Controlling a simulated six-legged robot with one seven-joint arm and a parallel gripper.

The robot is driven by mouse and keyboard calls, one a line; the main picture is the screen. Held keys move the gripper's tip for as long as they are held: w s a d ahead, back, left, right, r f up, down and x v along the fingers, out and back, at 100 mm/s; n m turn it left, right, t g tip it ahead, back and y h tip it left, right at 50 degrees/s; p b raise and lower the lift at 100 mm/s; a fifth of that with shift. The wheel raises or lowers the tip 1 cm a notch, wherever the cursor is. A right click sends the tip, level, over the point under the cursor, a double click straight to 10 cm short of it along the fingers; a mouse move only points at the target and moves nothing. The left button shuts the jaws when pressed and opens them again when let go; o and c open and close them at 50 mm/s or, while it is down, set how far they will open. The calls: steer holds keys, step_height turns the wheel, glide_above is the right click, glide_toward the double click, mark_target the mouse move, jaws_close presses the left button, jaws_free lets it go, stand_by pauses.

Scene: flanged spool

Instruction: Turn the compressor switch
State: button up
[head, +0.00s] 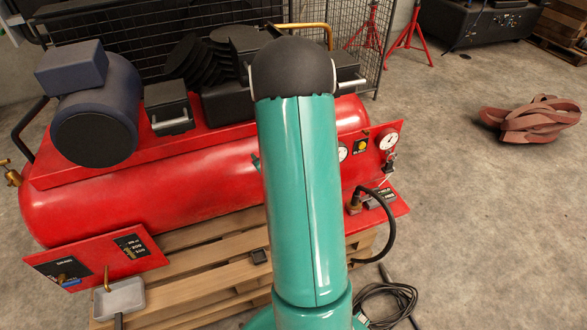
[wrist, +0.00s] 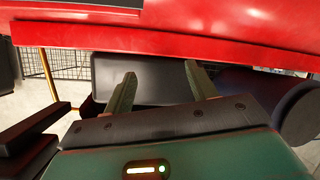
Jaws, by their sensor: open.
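The red compressor (head: 180,190) lies on a wooden pallet in the head view. A small yellow rotary knob (head: 361,146) on its right red panel may be the switch; I cannot tell for sure. A black box (head: 170,107) with a silver front handle sits on top of the tank. My gripper (wrist: 160,70) is open in the wrist view, with its two green fingers apart and nothing held. A dark grey box (wrist: 165,82) shows behind and between the fingers; contact is not clear. My teal arm hides the middle of the compressor and my gripper in the head view.
A dark blue motor (head: 95,110) stands at the tank's left. A gauge (head: 388,139) and a black hose (head: 385,215) are at the right. A red panel (head: 95,258) with fittings is at the front left.

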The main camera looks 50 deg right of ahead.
steer(key=s+d+f+m+t+h, duration=0.3)
steer(key=s+d+f, duration=0.1)
steer(key=s+f, duration=1.2)
steer(key=x, duration=1.4)
steer(key=shift+d+r, duration=0.15)
steer(key=shift+r, duration=0.15)
steer(key=shift+c, duration=0.3)
steer(key=shift+n, duration=0.3)
steer(key=c, duration=0.9)
